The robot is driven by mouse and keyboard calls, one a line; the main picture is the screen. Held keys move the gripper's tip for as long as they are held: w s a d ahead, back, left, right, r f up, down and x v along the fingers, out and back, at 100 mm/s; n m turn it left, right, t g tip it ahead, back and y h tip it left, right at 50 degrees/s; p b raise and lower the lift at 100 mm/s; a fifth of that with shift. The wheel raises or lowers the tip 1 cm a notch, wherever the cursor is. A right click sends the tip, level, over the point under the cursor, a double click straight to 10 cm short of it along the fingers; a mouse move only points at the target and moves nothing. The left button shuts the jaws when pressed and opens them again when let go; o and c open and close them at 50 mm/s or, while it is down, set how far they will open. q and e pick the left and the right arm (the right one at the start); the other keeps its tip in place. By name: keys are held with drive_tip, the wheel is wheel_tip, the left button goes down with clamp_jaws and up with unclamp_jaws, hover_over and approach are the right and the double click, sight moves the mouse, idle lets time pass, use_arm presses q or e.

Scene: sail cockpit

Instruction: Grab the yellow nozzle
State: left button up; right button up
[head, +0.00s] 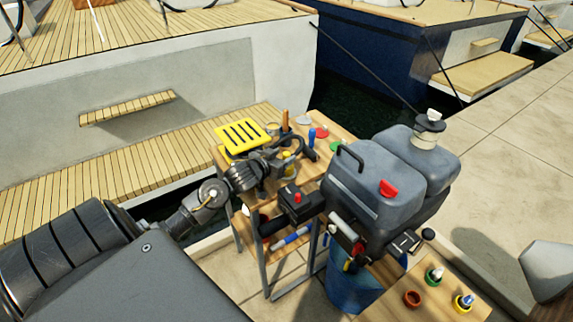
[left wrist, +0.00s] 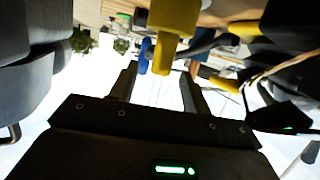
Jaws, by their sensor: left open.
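A yellow nozzle (left wrist: 172,20) shows large at the top of the left wrist view, with a narrower yellow part pointing down from it. In the head view, a small yellow part (head: 288,158), probably the same nozzle, shows at the gripper's tip, mostly hidden by my left gripper (head: 282,162). My left gripper is over the wooden table (head: 340,133). In the left wrist view its two fingers (left wrist: 158,88) stand apart, with nothing clearly held between them. The yellow narrow part appears just beyond the fingertips; I cannot tell whether they touch it.
A yellow slatted piece (head: 243,136) is beside the gripper. A blue item (head: 311,137) and red and green items stand behind. Large grey canisters (head: 375,185) block the right. A blue bucket (head: 352,287) is below them. Small pots stand on a front-right table (head: 440,304).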

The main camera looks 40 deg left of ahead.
use_arm(q)
drive_tip(key=shift+x, duration=1.4)
drive_tip(key=shift+c, duration=0.5)
clamp_jaws()
